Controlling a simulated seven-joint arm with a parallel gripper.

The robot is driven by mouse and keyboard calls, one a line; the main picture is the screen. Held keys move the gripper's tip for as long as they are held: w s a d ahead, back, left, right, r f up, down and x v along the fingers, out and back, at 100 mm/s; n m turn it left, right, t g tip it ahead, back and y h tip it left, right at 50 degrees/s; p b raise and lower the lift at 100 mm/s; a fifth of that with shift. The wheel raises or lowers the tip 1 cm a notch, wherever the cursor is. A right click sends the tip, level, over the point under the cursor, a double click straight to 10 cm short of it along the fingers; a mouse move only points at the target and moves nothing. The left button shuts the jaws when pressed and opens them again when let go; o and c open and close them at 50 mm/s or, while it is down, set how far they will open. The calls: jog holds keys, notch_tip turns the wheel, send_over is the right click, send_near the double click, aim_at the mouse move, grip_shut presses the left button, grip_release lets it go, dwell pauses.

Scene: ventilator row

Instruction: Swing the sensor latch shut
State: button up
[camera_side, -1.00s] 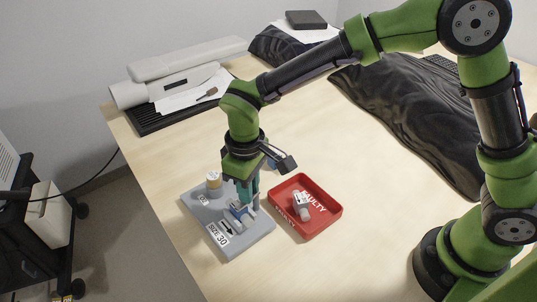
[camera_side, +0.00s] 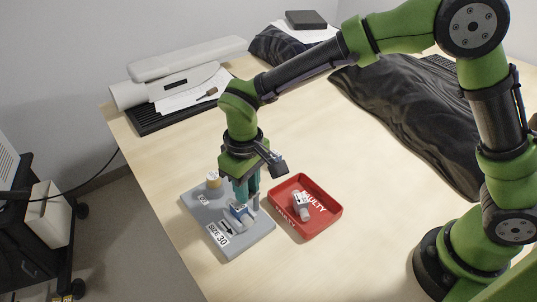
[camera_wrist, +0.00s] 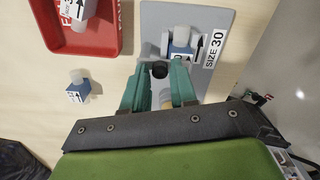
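The grey board (camera_side: 232,249) lies on the table with a "SIZE 30" label at its near end. A blue and white sensor (camera_wrist: 181,42) with an arrow label is seated on it; it also shows in the side view (camera_side: 232,224). A black knob (camera_wrist: 159,70), perhaps part of the latch, shows between the fingertips in the wrist view. The latch's shape and angle are largely hidden by the fingers. My gripper (camera_wrist: 157,74) has its teal fingers apart, low over the board beside the sensor. I cannot tell whether a finger touches the knob.
A red "FAULTY" tray (camera_side: 325,232) with a grey-white part (camera_side: 301,205) stands right of the board. A loose blue sensor (camera_wrist: 78,87) lies on the table. A yellow and white cylinder (camera_side: 213,179) stands at the board's far corner. A black sheet (camera_side: 410,110) lies behind.

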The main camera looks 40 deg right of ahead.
jog(key=shift+o, duration=1.3)
jog(key=shift+r, duration=0.1)
notch_tip(320, 180, up, 17)
